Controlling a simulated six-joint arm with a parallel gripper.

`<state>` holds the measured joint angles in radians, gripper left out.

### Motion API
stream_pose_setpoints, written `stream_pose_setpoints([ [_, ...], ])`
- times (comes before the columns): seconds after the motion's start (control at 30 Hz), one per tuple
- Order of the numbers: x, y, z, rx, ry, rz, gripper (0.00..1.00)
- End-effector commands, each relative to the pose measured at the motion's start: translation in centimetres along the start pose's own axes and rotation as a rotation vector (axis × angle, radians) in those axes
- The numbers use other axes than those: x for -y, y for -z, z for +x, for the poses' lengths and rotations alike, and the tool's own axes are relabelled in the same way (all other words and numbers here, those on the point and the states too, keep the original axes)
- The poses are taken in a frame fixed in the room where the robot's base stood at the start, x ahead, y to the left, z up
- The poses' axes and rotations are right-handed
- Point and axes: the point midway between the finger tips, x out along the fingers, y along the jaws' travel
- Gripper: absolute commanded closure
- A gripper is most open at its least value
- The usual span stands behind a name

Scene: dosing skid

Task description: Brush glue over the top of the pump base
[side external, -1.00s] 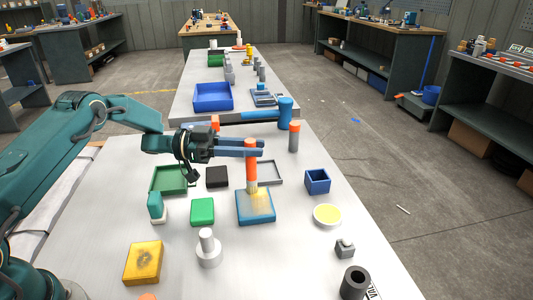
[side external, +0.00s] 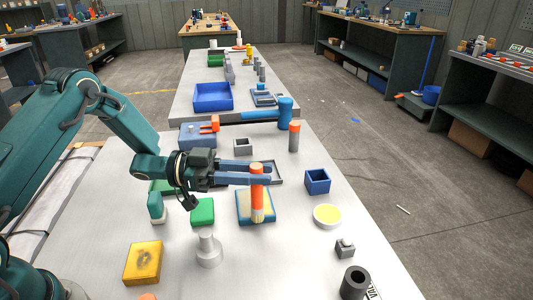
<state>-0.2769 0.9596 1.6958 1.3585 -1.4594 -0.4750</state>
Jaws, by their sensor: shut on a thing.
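The pump base seems to be the low blue square block (side external: 241,213) in the middle of the near table. Pale yellow glue covers much of its visible top; the part behind the brush is hidden. My gripper (side external: 265,173) is shut on the orange handle of an upright brush (side external: 257,196). The brush's pale bristles point down over the right front part of the block; I cannot tell whether they touch it. A shallow white bowl of yellow glue (side external: 327,215) stands to the right of the block.
A green block (side external: 203,212) lies left of the base. A grey stepped cylinder (side external: 208,251) stands in front of it. A blue open box (side external: 317,181) and an orange-topped cylinder (side external: 294,136) are behind right. A yellow pad (side external: 143,263) lies front left. The table between base and bowl is clear.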

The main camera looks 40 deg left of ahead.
Motion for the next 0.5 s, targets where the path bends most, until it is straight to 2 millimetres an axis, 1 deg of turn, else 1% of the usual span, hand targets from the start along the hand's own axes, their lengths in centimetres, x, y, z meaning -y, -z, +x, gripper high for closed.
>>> stream_pose_setpoints([
  [0.07, 0.0, 0.0, -0.9, 0.001, 0.005, 0.001, 1.0],
  [0.5, 3.9, -0.1, -1.9, -0.001, 0.003, 0.004, 1.0],
])
